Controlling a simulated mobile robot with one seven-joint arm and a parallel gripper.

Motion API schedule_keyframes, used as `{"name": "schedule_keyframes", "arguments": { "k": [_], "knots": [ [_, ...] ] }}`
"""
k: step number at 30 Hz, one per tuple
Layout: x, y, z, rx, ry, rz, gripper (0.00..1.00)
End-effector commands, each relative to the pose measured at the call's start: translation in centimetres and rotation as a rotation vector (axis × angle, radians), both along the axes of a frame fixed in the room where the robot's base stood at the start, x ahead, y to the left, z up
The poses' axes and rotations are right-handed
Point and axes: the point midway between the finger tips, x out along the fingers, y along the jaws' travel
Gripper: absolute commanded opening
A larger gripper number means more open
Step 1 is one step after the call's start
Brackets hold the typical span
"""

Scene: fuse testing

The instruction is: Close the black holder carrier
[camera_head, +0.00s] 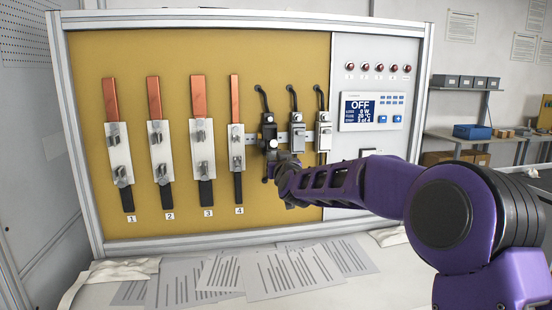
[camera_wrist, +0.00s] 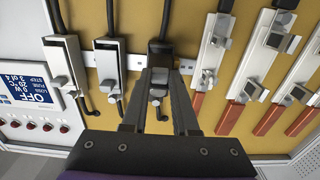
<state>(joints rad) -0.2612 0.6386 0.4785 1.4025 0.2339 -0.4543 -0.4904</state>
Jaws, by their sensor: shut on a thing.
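The black holder (camera_head: 268,130) is the leftmost of three fuse holders on the yellow board. In the wrist view the black holder (camera_wrist: 160,50) is straight ahead, upper middle. My gripper (camera_head: 283,163) is at its lower part, partly hidden behind my own wrist. In the wrist view my gripper (camera_wrist: 158,80) has its two fingers on either side of a small grey piece on the holder's carrier (camera_wrist: 157,92), and is shut on it. How far the carrier is tilted out of the holder cannot be told.
A grey holder (camera_head: 298,135) and a white holder (camera_head: 323,130) stand close to its right. Several copper fuse strips, such as strip 4 (camera_head: 236,140), are to its left. A display panel (camera_head: 372,111) reads OFF. Papers (camera_head: 250,275) lie on the table below.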

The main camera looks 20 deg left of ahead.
Motion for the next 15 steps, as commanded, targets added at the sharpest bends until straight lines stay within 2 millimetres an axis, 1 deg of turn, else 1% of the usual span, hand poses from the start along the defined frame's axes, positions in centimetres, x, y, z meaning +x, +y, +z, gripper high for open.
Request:
{"name": "schedule_keyframes", "arguments": {
  "k": [5, 9, 15],
  "knots": [
    [0.0, 0.1, 0.7, -0.011, 0.016, 0.001, 0.00],
    [0.1, 0.2, 1.4, -0.035, 0.055, 0.001, 0.00],
    [0.2, 0.2, 1.9, -0.074, 0.115, 0.001, 0.00]
  ]
}}
